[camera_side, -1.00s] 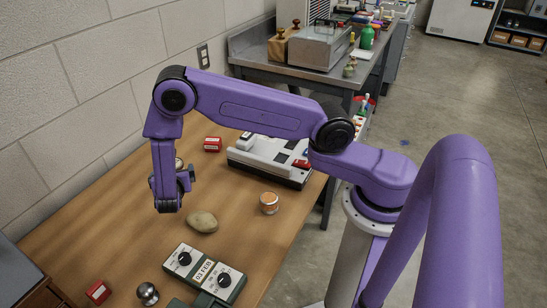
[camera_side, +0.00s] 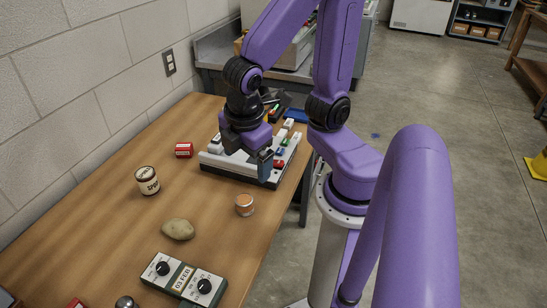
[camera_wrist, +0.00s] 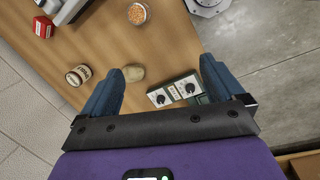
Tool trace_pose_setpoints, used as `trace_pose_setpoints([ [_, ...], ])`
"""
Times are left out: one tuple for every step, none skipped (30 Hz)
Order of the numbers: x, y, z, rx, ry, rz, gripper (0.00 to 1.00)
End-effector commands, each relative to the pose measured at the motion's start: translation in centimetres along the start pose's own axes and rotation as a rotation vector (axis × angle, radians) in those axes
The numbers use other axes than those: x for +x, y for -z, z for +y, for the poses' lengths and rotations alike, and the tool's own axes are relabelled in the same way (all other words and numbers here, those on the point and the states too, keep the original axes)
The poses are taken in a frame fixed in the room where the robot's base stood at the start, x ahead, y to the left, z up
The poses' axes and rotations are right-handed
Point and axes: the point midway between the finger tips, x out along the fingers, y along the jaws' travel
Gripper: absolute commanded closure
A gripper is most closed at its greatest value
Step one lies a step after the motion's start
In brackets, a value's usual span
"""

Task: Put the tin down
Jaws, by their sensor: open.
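My gripper (camera_side: 264,166) is well to the right of the tin, in front of the white machine in the side view. In the wrist view my gripper (camera_wrist: 160,66) has its two blue fingers spread wide with nothing held between them. Whether the fingertips touch the machine cannot be told.
A white machine (camera_side: 215,164) with coloured keys stands at the table's far end. A red box (camera_side: 184,150), an orange-topped small container (camera_side: 245,204), a tan potato-like lump (camera_side: 178,229) and a two-dial device (camera_side: 183,278) sit apart. Bare table surrounds the tin.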

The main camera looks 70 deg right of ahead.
Motion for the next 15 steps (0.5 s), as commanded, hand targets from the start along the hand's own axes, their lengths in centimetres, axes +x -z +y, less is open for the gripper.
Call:
trace_pose_setpoints([
  [-0.6, -0.7, -1.4, 0.026, 0.039, 0.046, 0.05],
  [-0.8, -1.1, -2.1, 0.040, 0.061, 0.065, 0.05],
  [-1.1, -1.4, -3.0, 0.055, 0.089, 0.087, 0.05],
  [-1.3, -1.7, -3.5, 0.065, 0.106, 0.099, 0.05],
  [-1.5, -1.9, -3.9, 0.074, 0.121, 0.111, 0.05],
  [-1.6, -2.1, -4.5, 0.083, 0.138, 0.124, 0.05],
  [-1.7, -2.2, -4.7, 0.089, 0.147, 0.131, 0.05],
  [-1.8, -2.3, -4.9, 0.093, 0.155, 0.135, 0.05],
  [-1.9, -2.4, -5.1, 0.096, 0.161, 0.140, 0.05],
  [-1.9, -2.4, -5.2, 0.097, 0.164, 0.142, 0.05],
  [-1.9, -2.4, -5.3, 0.098, 0.166, 0.143, 0.05],
  [-1.9, -2.4, -5.3, 0.099, 0.167, 0.143, 0.05],
  [-1.9, -2.4, -5.3, 0.098, 0.167, 0.143, 0.05],
  [-1.9, -2.4, -5.3, 0.098, 0.167, 0.142, 0.05],
  [-1.9, -2.4, -5.3, 0.098, 0.166, 0.142, 0.05],
])
